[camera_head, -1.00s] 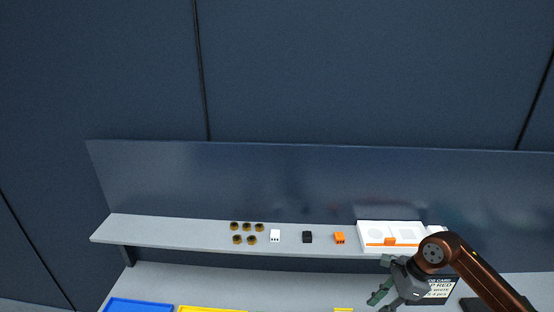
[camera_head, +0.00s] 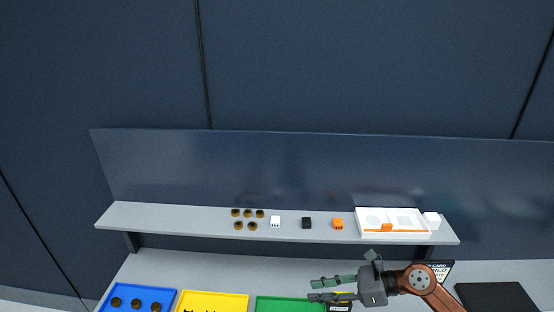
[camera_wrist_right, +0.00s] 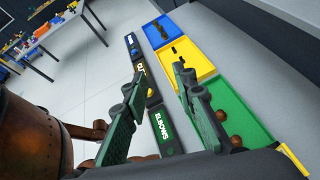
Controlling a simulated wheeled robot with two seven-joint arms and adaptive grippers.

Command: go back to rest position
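My right gripper (camera_head: 333,290) hangs over the table at the lower right, its fingers pointing left and apart with nothing between them. In the right wrist view the two green fingers (camera_wrist_right: 155,115) are spread, with the label strip and the trays beyond them. My left gripper does not show in either view.
A blue tray (camera_head: 168,296), a yellow tray (camera_head: 243,298) and a green tray (camera_head: 262,303) line the table. The shelf (camera_head: 170,218) holds several brown round parts, small white, black and orange blocks (camera_head: 338,223), and a white tray (camera_head: 410,212). A dark pad (camera_head: 495,296) lies right.

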